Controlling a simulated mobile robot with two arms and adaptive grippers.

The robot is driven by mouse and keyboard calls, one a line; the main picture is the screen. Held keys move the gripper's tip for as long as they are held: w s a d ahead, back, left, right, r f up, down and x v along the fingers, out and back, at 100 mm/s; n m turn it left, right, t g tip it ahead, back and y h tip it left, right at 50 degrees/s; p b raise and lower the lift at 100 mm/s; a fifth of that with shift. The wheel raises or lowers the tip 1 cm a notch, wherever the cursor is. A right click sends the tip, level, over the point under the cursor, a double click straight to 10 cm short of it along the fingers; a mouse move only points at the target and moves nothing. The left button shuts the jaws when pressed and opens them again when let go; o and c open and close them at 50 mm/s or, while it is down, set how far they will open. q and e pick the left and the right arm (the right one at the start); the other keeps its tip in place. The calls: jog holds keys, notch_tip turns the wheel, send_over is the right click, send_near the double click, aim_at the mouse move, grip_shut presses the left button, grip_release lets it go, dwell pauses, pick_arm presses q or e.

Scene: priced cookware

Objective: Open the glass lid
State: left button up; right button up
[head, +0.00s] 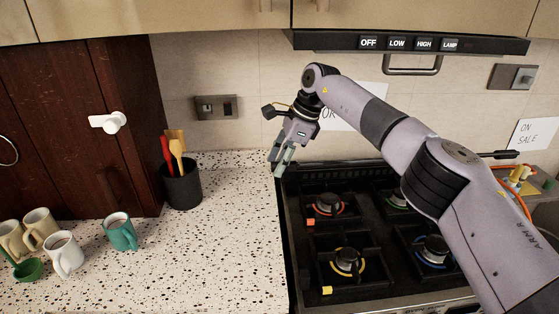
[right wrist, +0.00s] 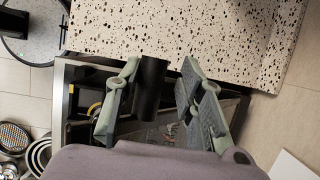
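My right gripper (head: 280,155) hangs in front of the tiled wall, over the seam between the counter and the stove's back left corner. In the right wrist view the two grey-green fingers of this gripper (right wrist: 163,100) stand apart. A short black cylinder (right wrist: 150,88) shows between them, close to the left finger. I cannot tell whether it touches a finger or lies beyond them. I cannot make out a glass lid for certain. A round, dark-rimmed thing (right wrist: 30,50) shows in the right wrist view's top left corner. My left gripper is not in view.
The stove (head: 355,265) has several burners. A black utensil holder (head: 182,185) stands on the speckled counter (head: 225,240), with several mugs, including a teal one (head: 121,233), at the left. The range hood (head: 330,41) is above. Metal pans (right wrist: 38,155) show in the right wrist view.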

jog(key=shift+o, duration=0.7)
jog(key=shift+w, duration=0.1)
jog(key=shift+s+r, duration=0.2)
jog(key=v, duration=1.1)
jog(key=shift+d+r, duration=0.15)
jog(key=shift+r, duration=0.15)
jog(key=shift+c, duration=0.3)
